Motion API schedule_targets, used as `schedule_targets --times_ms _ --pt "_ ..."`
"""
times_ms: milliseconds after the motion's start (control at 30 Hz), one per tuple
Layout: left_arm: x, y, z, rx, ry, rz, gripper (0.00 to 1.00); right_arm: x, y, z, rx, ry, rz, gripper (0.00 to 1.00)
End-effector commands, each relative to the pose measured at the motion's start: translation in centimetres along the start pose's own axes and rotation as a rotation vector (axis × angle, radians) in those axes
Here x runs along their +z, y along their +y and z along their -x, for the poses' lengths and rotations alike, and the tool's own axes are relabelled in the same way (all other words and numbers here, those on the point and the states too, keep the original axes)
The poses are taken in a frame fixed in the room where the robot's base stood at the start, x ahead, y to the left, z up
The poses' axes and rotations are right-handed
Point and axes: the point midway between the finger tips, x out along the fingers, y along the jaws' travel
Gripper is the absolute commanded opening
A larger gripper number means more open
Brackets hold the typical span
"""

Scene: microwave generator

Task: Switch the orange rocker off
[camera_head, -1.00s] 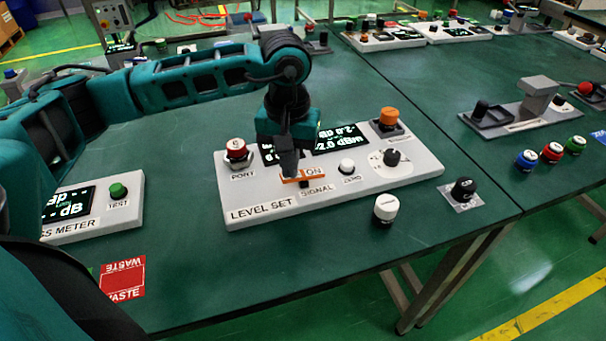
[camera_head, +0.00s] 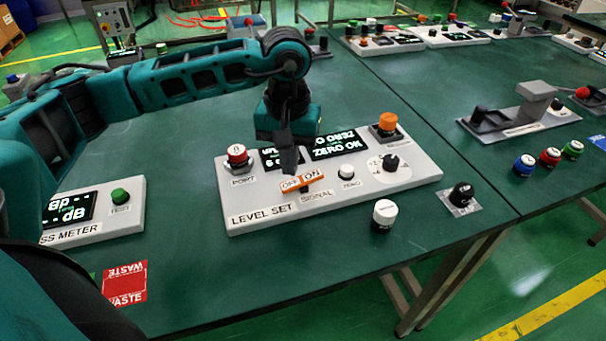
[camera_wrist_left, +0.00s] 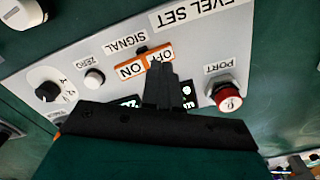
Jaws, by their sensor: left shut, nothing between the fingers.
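The orange rocker (camera_head: 303,186), labelled OFF at its left end and ON at its right, sits above the SIGNAL label on the white LEVEL SET panel (camera_head: 355,199). Its ON end looks raised above its OFF end. My left gripper (camera_head: 290,168) is shut and empty, pointing down just behind the OFF end. In the left wrist view the rocker (camera_wrist_left: 130,70) shows upside down, and the dark fingertips (camera_wrist_left: 157,66) overlap part of the OFF label. I cannot tell whether they touch it. My right gripper is not in view.
The bench front is mostly clear.

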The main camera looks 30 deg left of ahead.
Motion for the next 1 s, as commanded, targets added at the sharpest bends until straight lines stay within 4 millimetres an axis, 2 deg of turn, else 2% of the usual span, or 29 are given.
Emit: schedule_targets --times_ms 100,500,1000 --pt "0.0 0.0 1.3 0.000 0.001 0.000 0.00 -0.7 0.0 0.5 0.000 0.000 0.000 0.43" --pt "0.0 0.0 4.3 0.000 0.001 0.000 0.00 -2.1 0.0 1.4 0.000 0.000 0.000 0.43" --pt "0.0 0.0 4.3 0.000 0.001 0.000 0.00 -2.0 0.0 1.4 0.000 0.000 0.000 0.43"
